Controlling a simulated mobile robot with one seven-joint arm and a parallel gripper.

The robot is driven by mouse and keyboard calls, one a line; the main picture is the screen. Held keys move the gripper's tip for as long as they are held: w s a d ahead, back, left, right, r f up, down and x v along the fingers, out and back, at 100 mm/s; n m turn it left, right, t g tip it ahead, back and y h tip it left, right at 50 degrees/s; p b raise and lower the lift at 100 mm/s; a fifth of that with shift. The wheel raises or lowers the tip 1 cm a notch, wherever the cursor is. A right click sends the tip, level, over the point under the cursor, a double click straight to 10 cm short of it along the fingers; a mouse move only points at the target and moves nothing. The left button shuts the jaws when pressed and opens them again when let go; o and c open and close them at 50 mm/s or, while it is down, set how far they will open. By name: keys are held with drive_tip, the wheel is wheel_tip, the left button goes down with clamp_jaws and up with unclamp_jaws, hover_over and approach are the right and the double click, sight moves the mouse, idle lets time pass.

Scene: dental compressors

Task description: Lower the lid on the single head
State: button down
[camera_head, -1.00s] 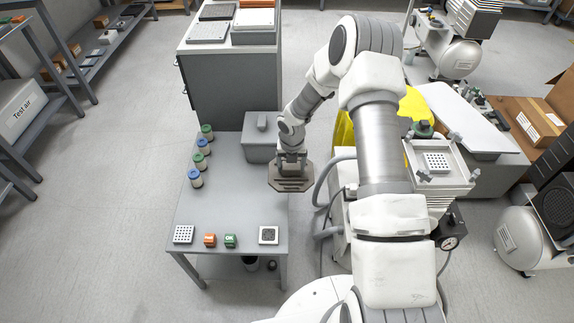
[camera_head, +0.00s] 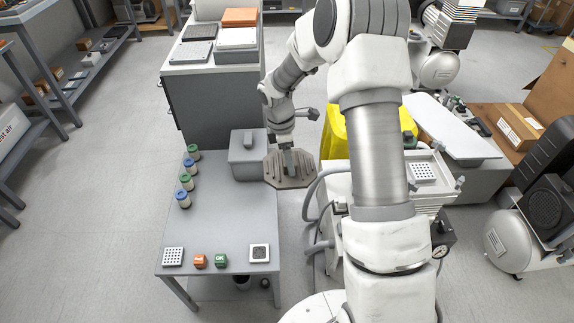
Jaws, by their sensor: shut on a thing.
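My gripper (camera_head: 288,148) is shut on the raised handle of a dark grey-brown, eight-sided lid (camera_head: 272,170). The lid hangs in the air near the right edge of the grey table, beside the lidded grey box, with its upper face turned partly to the camera. A pale open unit with a perforated square plate (camera_head: 424,173) and small posts at its corners stands to the right, behind my arm. It may be the single head, but I cannot tell for sure. My arm hides part of it.
The grey table (camera_head: 225,220) bears several small jars, a grey box (camera_head: 246,160), orange and green blocks and two square plates. A grey cabinet (camera_head: 215,100) stands behind it.

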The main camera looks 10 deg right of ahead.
drive_tip(key=s+a+r+m+g+y, duration=0.1)
drive_tip(key=s+r+m, duration=0.6)
drive_tip(key=r+m, duration=0.5)
drive_tip(key=shift+a+r+m+g+y, duration=0.2)
drive_tip(key=shift+a+m+g+y, duration=0.15)
drive_tip(key=shift+m, duration=1.85)
